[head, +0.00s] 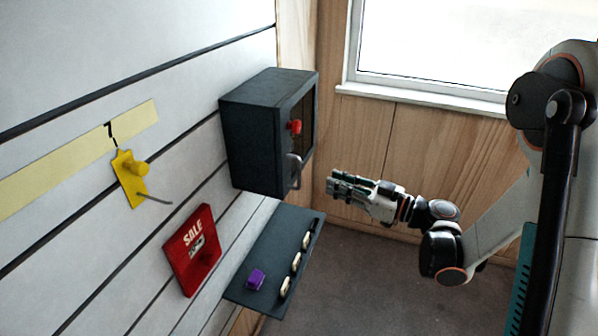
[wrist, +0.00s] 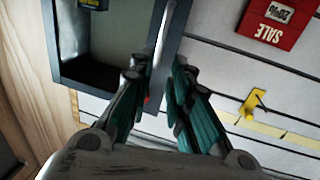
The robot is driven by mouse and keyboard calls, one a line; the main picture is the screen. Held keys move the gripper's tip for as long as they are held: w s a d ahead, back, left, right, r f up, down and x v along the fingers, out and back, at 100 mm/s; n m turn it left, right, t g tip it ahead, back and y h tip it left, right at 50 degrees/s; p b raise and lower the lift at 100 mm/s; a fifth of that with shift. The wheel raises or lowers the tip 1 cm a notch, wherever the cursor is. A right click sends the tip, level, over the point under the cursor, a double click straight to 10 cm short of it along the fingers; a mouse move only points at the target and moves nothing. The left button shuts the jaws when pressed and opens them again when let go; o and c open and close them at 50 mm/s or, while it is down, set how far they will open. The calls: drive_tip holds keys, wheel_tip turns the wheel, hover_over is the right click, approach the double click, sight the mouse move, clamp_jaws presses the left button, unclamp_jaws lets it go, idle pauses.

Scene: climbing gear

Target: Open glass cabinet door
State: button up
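A dark grey cabinet (head: 255,138) hangs on the slatted wall. Its glazed front (head: 304,125) faces right and looks closed in the head view. A curved metal handle (head: 294,171) stands out low on the front, below a red knob (head: 295,127). My gripper (head: 332,184) is to the right of the handle, with a gap between them. In the wrist view the cabinet (wrist: 62,60) fills the upper left, and the pale handle bar (wrist: 164,35) lines up between my spread, empty fingers (wrist: 157,72). The fingers hide part of the cabinet's edge.
A red SALE sign (head: 192,250) and a yellow tag on a hook (head: 130,178) are on the wall to the left. The floor (head: 350,270) below my arm is clear.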

sight(299, 185)
drive_tip(key=b+x, duration=0.2)
drive_tip(key=x, duration=1)
drive_tip(key=shift+c, duration=0.6)
drive_tip(key=shift+d, duration=0.1)
clamp_jaws()
